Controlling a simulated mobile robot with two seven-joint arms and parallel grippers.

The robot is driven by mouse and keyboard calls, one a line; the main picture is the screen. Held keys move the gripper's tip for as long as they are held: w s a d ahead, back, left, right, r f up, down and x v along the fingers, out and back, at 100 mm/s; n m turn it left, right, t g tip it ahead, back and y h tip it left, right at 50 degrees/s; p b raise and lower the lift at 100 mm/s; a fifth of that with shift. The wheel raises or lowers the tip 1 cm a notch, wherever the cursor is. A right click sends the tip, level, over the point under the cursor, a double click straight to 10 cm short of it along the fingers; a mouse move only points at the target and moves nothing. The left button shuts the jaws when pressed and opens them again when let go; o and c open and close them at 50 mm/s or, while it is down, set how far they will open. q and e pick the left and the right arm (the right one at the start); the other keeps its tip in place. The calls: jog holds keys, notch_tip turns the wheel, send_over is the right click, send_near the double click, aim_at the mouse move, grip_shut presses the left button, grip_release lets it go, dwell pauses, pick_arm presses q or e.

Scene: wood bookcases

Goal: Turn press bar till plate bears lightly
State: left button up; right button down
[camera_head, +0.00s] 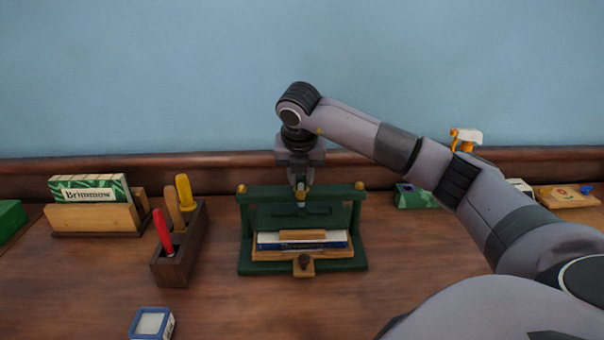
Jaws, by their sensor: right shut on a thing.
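A dark green press (245,215) stands on the wooden top in the middle of the head view, with brass-coloured ends on its posts. Its green plate (270,216) hangs inside the frame, above a small stack of books (268,240) with a wooden block on top. I cannot tell whether the plate touches the stack. My right gripper (300,186) points straight down over the middle of the press's top beam, shut on the press bar, which is mostly hidden by the fingers. My left gripper is out of view.
Left of the press stand a dark wooden tool holder (172,270) with red, brown and yellow handles, and a wooden rack (92,219) with green-striped packets. A small blue-edged box (152,322) lies at the front. My right arm crosses the right side. The front centre is clear.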

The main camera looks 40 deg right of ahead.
jog(key=m, duration=0.2)
jog(key=m+g, duration=0.1)
jog(key=m, duration=0.1)
jog(key=shift+w+a+m+g+h+p, duration=0.1)
jog(key=shift+w+m+g+h+p, duration=0.05)
jog(key=shift+m+g+h+p, duration=0.15)
jog(key=shift+m+g, duration=0.6)
jog(key=shift+m, duration=1)
jog(key=shift+h, duration=0.3)
jog(key=c, duration=1)
grip_release()
jog(key=shift+w, duration=0.1)
jog(key=shift+o, duration=0.2)
jog(key=shift+r, duration=0.1)
jog(key=shift+a+r+p, duration=0.15)
jog(key=shift+r+p, duration=0.15)
jog(key=shift+r, duration=0.05)
jog(key=p+v, duration=0.2)
jog(key=v, duration=0.4)
